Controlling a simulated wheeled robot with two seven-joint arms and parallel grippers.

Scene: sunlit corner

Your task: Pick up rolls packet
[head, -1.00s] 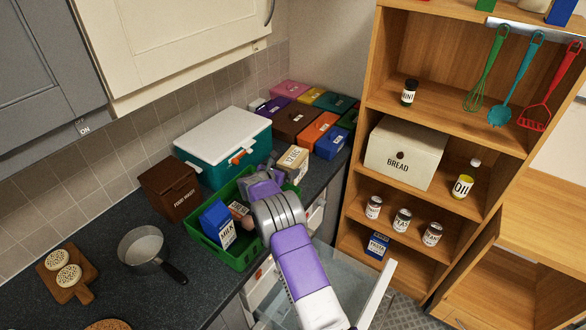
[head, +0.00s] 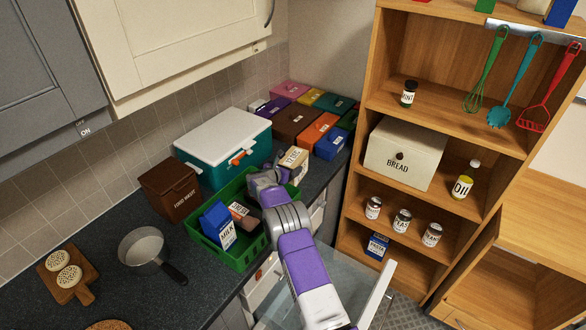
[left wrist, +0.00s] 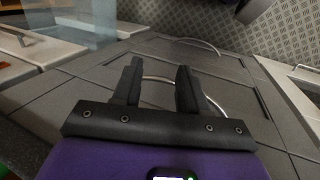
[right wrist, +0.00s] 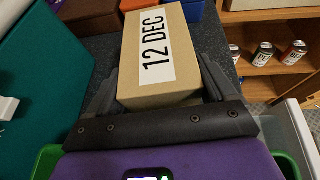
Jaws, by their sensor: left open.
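A tan cardboard box (head: 293,163) with a "12 DEC" label stands on the counter at the far end of the green basket. No wording for rolls is readable, but it is the packet at my right gripper. It fills the middle of the right wrist view (right wrist: 160,60). My right gripper (head: 270,182) reaches over the basket. Its fingers (right wrist: 160,85) are spread wide, one on each side of the box; whether they touch it is hard to tell. My left gripper (left wrist: 158,85) is open and empty, over grey cabinet fronts; it is outside the head view.
The green basket (head: 241,262) holds a blue carton (head: 218,225) and a brown labelled packet (head: 242,214). A teal cooler (head: 195,163) and brown food waste bin (head: 170,192) stand left, coloured boxes (head: 297,120) behind. The wooden shelf (head: 350,220) rises right; an open drawer lies below my right arm.

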